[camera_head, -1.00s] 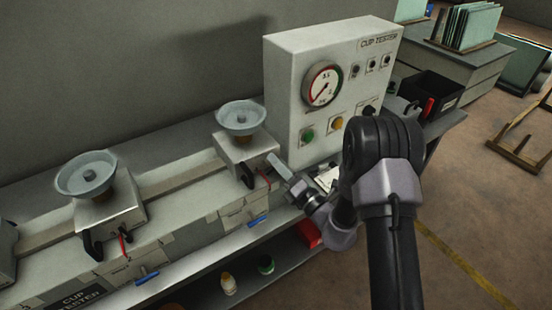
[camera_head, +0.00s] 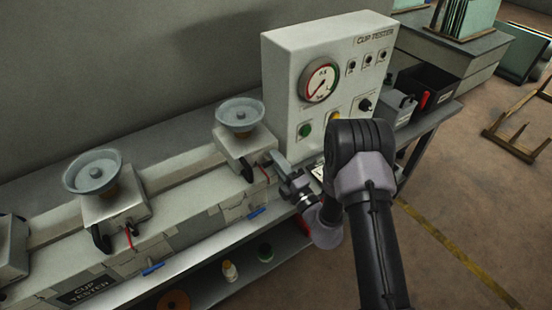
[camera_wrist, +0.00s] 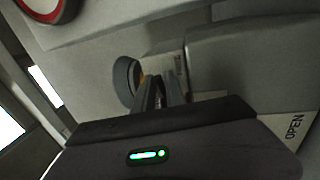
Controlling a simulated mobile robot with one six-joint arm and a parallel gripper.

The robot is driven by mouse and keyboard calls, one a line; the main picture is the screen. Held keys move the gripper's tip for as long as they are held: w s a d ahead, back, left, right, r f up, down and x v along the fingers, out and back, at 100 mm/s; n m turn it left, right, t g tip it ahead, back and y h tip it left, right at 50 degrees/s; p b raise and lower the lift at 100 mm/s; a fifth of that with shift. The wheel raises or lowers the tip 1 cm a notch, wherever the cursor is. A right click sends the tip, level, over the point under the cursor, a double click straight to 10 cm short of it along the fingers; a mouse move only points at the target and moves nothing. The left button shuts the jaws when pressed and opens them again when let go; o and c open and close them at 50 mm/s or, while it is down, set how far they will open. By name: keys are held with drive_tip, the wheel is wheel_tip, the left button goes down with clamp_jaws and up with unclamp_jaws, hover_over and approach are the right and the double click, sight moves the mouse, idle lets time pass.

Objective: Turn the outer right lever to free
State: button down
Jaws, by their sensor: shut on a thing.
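The right carriage (camera_head: 238,150) of the cup tester carries a grey cup (camera_head: 240,112). A black handle (camera_head: 247,172) and a thin red lever (camera_head: 266,173) show at its front right. My gripper (camera_head: 275,160) is at the carriage's right side, close to the red lever. In the wrist view my gripper (camera_wrist: 164,88) has its two fingers nearly together in front of the carriage. They are shut on a lever, which is mostly hidden between them. The cup shows edge-on in the wrist view (camera_wrist: 126,81), and an OPEN label (camera_wrist: 294,127) is at right.
The cup tester cabinet (camera_head: 290,85) with its gauge (camera_head: 319,80) stands just behind my gripper. A second carriage (camera_head: 113,215) with a cup is further left on the rail. Free floor (camera_head: 450,210) lies to the right.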

idle(0.3)
drive_tip(key=c, duration=1.4)
unclamp_jaws()
